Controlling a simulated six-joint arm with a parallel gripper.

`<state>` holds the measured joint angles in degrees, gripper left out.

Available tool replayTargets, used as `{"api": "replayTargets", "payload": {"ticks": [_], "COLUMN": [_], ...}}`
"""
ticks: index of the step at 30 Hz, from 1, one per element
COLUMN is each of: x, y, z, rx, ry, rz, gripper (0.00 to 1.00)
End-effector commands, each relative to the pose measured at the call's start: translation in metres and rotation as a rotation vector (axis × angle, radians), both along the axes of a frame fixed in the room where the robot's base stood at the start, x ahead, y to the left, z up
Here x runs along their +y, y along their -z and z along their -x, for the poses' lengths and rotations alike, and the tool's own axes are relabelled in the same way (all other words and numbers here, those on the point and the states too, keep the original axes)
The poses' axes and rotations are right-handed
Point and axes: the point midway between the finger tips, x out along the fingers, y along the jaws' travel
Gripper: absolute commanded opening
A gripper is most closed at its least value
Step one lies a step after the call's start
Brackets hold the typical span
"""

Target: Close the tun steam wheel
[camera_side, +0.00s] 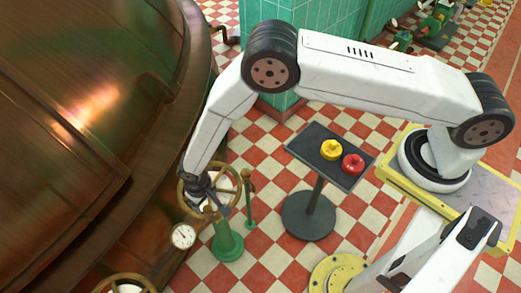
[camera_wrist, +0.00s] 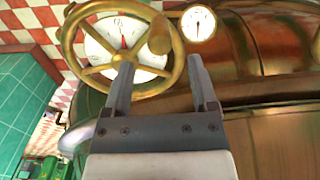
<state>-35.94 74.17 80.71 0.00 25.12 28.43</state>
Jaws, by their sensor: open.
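A brass spoked wheel (camera_side: 236,179) stands beside the big copper kettle, above a green pedestal, in the side view. It fills the upper left of the wrist view (camera_wrist: 71,45), with a white dial behind its spokes and a brass knob (camera_wrist: 159,38) on its rim. My gripper (camera_side: 207,203) is at the wheel in the side view. In the wrist view my gripper (camera_wrist: 160,66) is open, its two fingers apart below the knob. The left finger overlaps the wheel in the picture. I cannot tell whether either finger touches it.
The copper kettle (camera_side: 75,110) fills the left side. A small gauge (camera_side: 183,236) sits just below the wheel. Another brass wheel (camera_side: 126,278) shows at the bottom edge. A dark stand (camera_side: 312,158) holds a yellow and a red knobbed object. Checkered floor lies between.

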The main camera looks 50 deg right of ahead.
Motion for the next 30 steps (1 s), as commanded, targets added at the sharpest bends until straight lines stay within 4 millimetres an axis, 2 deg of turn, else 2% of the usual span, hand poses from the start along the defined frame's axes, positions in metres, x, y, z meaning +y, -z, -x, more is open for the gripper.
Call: {"api": "replayTargets", "payload": {"ticks": [8,21,30], "x": [0.000,-0.001,0.000], "y": [0.013,0.057,0.075], "z": [0.000,0.000,0.000], "rx": [0.001,0.001,0.000], "ry": [0.000,0.000,-0.001], "rz": [0.000,-0.001,-0.001], "gripper": [0.74,0.74,0.74]}}
